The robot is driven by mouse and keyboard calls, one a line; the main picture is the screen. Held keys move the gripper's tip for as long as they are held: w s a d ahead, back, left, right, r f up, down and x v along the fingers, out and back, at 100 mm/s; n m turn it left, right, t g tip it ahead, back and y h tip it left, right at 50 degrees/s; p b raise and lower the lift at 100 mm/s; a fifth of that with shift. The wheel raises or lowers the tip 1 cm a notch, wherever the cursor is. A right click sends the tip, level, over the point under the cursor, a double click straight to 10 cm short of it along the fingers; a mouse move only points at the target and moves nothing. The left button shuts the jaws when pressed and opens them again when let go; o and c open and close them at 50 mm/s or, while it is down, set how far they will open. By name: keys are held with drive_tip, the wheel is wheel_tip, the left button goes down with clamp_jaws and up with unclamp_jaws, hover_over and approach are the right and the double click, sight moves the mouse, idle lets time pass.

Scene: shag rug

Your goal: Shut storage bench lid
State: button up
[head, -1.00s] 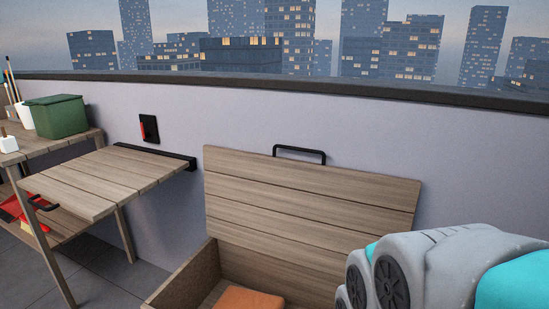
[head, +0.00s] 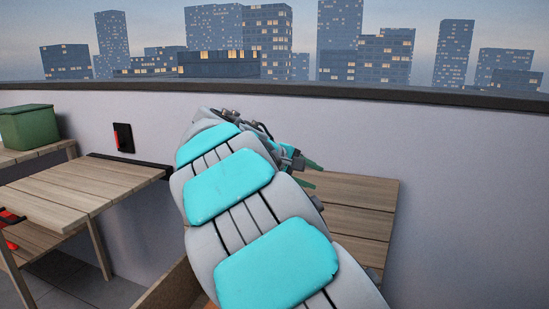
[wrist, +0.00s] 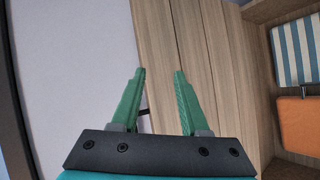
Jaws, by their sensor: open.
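The storage bench lid (head: 355,205) stands raised, leaning back by the wall, its left part hidden behind my arm in the head view. Its wooden planks also show in the wrist view (wrist: 215,50). The bench box (head: 172,290) is open below it. My gripper (head: 312,175) is at the lid's upper part, its green fingers partly hidden by my arm. In the wrist view my gripper (wrist: 160,72) is open, fingers spread over the lid's edge beside the wall, nothing clearly between the tips. A small dark piece shows by the left finger, perhaps the lid's handle.
Inside the bench are a striped cushion (wrist: 296,50) and an orange cushion (wrist: 300,122). A fold-down wooden table (head: 75,190) and a shelf with a green box (head: 28,127) stand left. The wall (head: 450,190) is close behind the lid.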

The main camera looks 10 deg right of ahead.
drive_tip(key=w+a+r+n+t, duration=0.3)
drive_tip(key=w+a+t, duration=0.1)
drive_tip(key=w+a, duration=0.75)
drive_tip(key=shift+h, duration=0.4)
drive_tip(key=x, duration=0.7)
drive_tip(key=shift+d+f, duration=0.15)
drive_tip(key=shift+d, duration=0.05)
clamp_jaws()
